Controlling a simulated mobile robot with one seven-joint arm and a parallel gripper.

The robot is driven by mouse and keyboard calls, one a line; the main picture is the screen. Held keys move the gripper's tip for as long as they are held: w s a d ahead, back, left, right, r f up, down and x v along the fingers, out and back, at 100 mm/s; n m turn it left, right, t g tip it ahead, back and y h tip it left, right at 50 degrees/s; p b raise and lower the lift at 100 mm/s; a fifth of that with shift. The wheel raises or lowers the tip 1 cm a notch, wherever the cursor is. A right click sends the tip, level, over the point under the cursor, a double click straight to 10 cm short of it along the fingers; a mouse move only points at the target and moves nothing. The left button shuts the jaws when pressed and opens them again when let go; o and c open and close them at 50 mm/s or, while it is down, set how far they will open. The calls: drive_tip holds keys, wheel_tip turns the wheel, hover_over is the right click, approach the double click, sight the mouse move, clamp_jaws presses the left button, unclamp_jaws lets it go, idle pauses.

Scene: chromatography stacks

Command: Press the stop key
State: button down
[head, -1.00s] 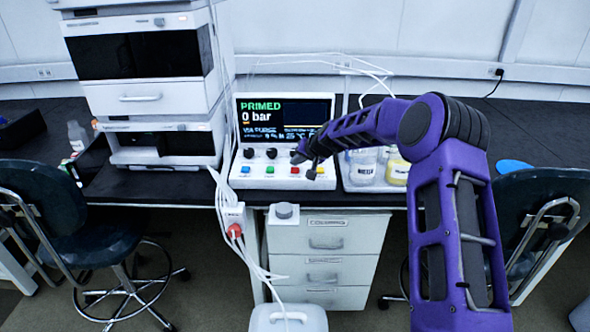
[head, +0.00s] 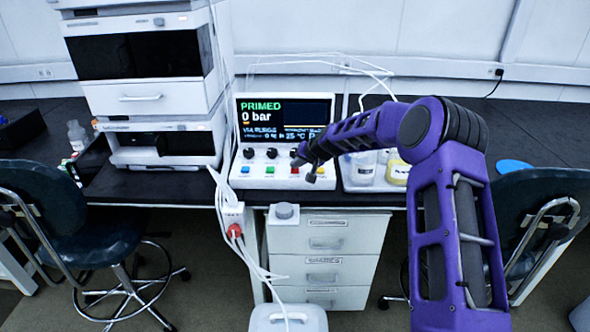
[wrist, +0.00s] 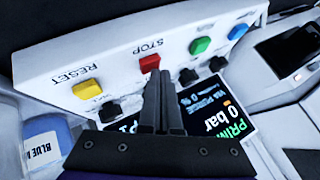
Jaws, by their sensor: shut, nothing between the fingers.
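The control box (head: 243,181) stands on the bench with a screen reading PRIMED and 0 bar. The red key under the word STOP (wrist: 150,62) is on its sloped front, between the yellow RESET key (wrist: 86,89) and the green key (wrist: 200,45). The red key also shows in the head view (head: 295,169). My gripper (wrist: 157,80) is shut and empty. In the wrist view its fingertips lie just at the lower edge of the red key. I cannot tell whether they touch it. In the head view my gripper (head: 299,162) is just above the red key.
A blue key (wrist: 238,31) and black knobs (wrist: 188,76) are close by on the panel. Bottles in a white tray (head: 365,187) stand right of the box. A white instrument stack (head: 150,98) is on the left. Tubes loop behind the box.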

sight(296, 171)
drive_tip(key=shift+f, duration=0.3)
drive_tip(key=shift+r, duration=0.1)
idle(0.3)
drive_tip(key=shift+r+p, duration=0.35)
drive_tip(key=shift+r, duration=0.5)
drive_tip(key=shift+r+p, duration=1.15)
drive_tip(key=shift+r, duration=1.4)
